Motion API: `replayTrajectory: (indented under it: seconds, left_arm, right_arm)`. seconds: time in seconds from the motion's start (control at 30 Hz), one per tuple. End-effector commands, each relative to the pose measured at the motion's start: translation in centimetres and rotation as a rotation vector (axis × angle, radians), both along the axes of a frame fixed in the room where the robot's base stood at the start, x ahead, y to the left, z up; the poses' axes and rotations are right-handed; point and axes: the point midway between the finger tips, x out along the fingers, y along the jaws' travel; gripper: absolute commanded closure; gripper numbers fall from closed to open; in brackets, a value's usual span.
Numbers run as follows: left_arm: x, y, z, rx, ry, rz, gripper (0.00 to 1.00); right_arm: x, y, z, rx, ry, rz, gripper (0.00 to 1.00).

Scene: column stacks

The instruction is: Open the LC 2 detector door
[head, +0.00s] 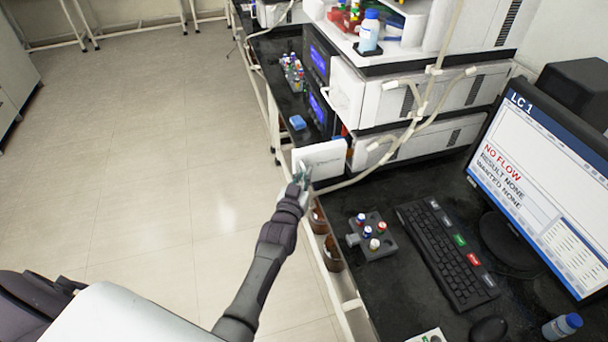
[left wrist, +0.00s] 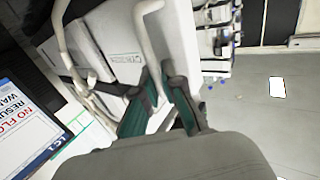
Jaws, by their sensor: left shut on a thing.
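A white detector door (head: 320,159) at the bottom of the instrument stack stands swung out from the front, its flat face towards me, at the bench edge. It also shows in the left wrist view (left wrist: 122,62), with a pale curved handle (left wrist: 149,40). My left gripper (head: 303,176) is at the door's lower left corner. Its teal fingers (left wrist: 165,92) are closed around the handle's end in the left wrist view. No label on the stack tells which LC it is; the monitor (head: 545,165) beside it reads LC 1. My right gripper is not in view.
A vial rack (head: 371,240), a keyboard (head: 447,250) and a mouse (head: 488,331) lie on the dark bench. Brown bottles (head: 332,252) stand below the bench edge, near my left arm. Bottles (head: 369,31) stand on the stack. The floor (head: 150,140) at left is clear.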

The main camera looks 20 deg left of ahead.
Motion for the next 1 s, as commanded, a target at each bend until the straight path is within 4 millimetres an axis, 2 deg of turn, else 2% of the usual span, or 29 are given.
replayTrajectory:
  seconds: [0.03, 0.27, 0.3, 0.43, 0.77, 0.87, 1.0]
  left_arm:
    - [0.2, 0.1, 0.5, 0.005, -0.011, 0.001, 1.00]
    - [0.2, 0.1, 0.5, 0.004, -0.013, 0.001, 1.00]
    - [0.2, 0.1, 0.6, 0.004, -0.013, 0.002, 0.86]
    - [0.1, 0.1, 0.5, 0.003, -0.013, 0.002, 0.66]
    - [-0.2, 0.1, 0.4, 0.002, -0.010, 0.003, 0.66]
    - [-1.2, 0.0, 0.2, 0.002, -0.008, 0.002, 0.66]
    - [-3.8, -0.4, 0.1, 0.002, -0.005, 0.001, 0.66]
  right_arm:
    - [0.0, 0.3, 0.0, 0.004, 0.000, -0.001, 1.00]
    - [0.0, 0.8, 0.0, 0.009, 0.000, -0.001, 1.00]
    - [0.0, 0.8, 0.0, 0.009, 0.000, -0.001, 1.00]
    - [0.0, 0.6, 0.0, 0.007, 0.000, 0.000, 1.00]
    - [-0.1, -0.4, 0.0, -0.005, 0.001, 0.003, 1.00]
    - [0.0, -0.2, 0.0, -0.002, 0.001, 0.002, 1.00]
    - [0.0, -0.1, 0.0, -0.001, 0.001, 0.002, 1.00]
